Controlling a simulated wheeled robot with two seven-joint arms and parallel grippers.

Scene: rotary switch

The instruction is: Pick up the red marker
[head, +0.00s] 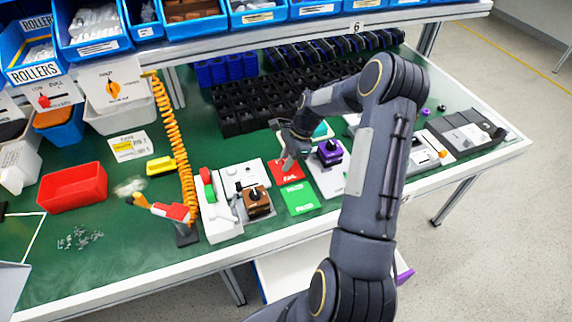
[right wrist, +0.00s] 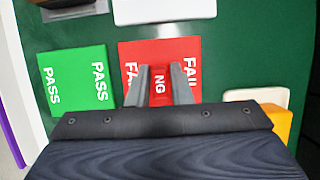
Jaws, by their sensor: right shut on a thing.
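In the right wrist view, my right gripper (right wrist: 160,72) is shut on a small red marker (right wrist: 159,86) with white "NG" lettering. The marker sits between the two grey fingers, over the red FAIL pad (right wrist: 188,48); I cannot tell whether it touches the pad. The green PASS pad (right wrist: 75,78) lies to the left. In the head view, my right gripper (head: 287,163) reaches down at the FAIL pad (head: 283,173), with the PASS pad (head: 299,199) nearer the front edge. The marker cannot be made out there. My left gripper is not in view.
A brown block with a black knob (head: 257,201) sits on a white fixture left of the pads. A purple block with a knob (head: 330,153) stands right. Black racks (head: 245,105) fill the back; a red bin (head: 73,187) is at left.

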